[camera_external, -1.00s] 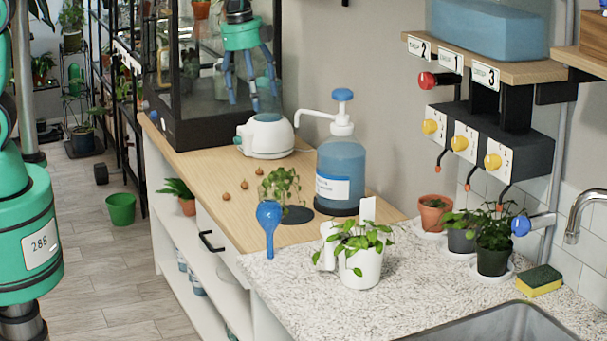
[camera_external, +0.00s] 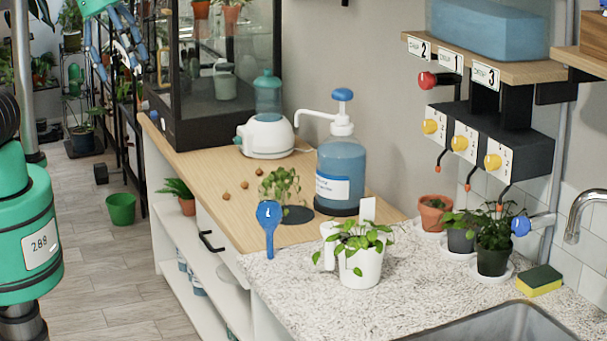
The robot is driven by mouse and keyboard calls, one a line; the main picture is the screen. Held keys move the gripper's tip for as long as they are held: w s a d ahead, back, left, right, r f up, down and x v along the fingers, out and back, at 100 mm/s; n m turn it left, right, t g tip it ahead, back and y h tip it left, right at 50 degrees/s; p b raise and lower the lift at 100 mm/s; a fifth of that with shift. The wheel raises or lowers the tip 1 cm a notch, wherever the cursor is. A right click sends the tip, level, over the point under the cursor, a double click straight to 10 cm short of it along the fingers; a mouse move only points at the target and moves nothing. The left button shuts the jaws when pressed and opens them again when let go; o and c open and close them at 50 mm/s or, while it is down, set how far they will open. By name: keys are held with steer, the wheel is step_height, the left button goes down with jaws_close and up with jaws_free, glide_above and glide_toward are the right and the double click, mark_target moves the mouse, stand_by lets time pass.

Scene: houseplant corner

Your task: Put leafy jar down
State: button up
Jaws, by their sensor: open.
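The leafy jar (camera_external: 280,185), a clear vessel with a green leafy sprig, stands on the wooden counter, beside or partly over a dark round disc (camera_external: 297,215). Its glass is hard to make out, and I cannot tell whether its base touches the disc. My gripper (camera_external: 118,55) is at the upper left, its blue fingers spread and empty, well away from the jar. The top of the gripper is cut off by the picture edge.
A blue pump bottle (camera_external: 341,170) stands right of the jar. A white appliance (camera_external: 266,137) and a glass case (camera_external: 215,85) are behind. A blue spoon-like tool (camera_external: 269,225) and a potted plant (camera_external: 361,260) stand in front. Several small brown balls lie left.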

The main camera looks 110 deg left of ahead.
steer(key=s+d+n+t, duration=0.1)
steer(key=s+d, duration=0.5)
steer(key=s, duration=0.3)
steer(key=shift+s+d+f+n+h, duration=0.35)
steer(key=shift+f+n+h, duration=0.05)
steer(key=shift+f+b, duration=0.65)
